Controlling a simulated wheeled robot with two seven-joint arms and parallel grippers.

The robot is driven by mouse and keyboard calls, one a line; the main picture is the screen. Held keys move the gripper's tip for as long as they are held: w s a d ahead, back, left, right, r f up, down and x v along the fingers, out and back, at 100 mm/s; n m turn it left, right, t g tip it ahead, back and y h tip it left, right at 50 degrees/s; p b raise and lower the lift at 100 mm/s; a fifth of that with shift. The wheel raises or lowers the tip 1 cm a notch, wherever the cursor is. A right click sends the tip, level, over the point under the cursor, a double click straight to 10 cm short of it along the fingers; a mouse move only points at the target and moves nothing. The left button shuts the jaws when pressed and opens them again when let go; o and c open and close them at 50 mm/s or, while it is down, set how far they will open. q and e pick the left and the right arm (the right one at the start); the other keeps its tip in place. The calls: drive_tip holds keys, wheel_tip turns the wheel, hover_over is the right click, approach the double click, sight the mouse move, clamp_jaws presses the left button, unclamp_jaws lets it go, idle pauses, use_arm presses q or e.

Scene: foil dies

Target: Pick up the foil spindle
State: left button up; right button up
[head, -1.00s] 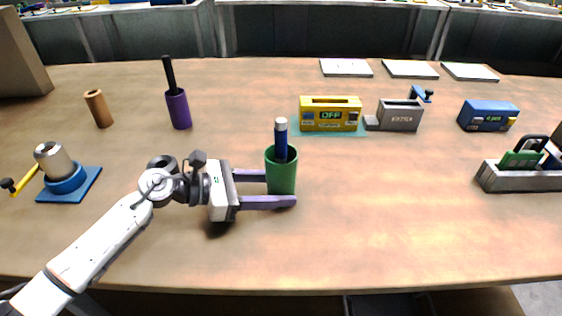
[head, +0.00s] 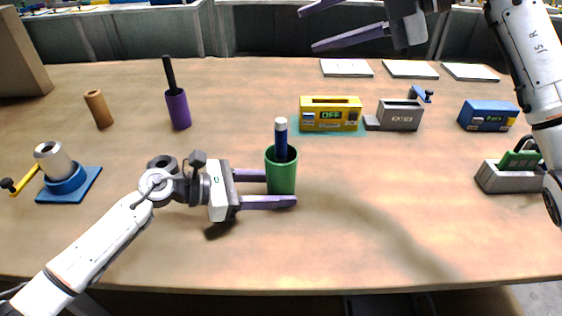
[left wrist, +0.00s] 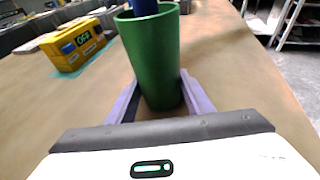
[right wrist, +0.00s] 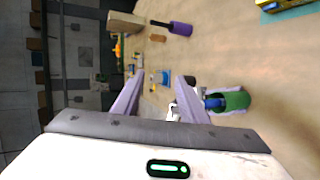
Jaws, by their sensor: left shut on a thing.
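A green cup (head: 281,178) stands upright on the table with a blue, pale-tipped rod (head: 281,140) in it, which I take for the foil spindle. My left gripper (head: 284,190) is shut around the cup near the table; the cup (left wrist: 152,60) also fills the space between its fingers in the left wrist view. My right gripper (head: 308,30) is open and empty, high above the back of the table. In the right wrist view its fingers (right wrist: 160,85) are apart, and the green cup (right wrist: 236,100) lies to their right.
A yellow box marked OFF (head: 331,115) stands behind the cup, with a grey box (head: 399,117) beside it. A purple holder with a black rod (head: 178,108), a brown cylinder (head: 99,109) and a blue stand (head: 68,184) are at left. The front right of the table is clear.

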drive_tip(key=s+a+f+n+g+h, duration=0.2)
drive_tip(key=s+a+n+h, duration=0.15)
drive_tip(key=s+a, duration=0.3)
drive_tip(key=n+t+h, duration=0.2)
drive_tip(key=h, duration=0.6)
approach(281, 120)
drive_tip(key=x, duration=0.5)
drive_tip(key=shift+w+d, duration=0.1)
drive_tip(key=shift+w, duration=0.2)
drive_tip(key=shift+s+x, duration=0.15)
drive_tip(key=shift+x, duration=1.2)
drive_tip(key=shift+s+x, duration=0.15)
drive_tip(key=shift+x, duration=1.2)
drive_tip(key=shift+f, duration=0.1)
clamp_jaws()
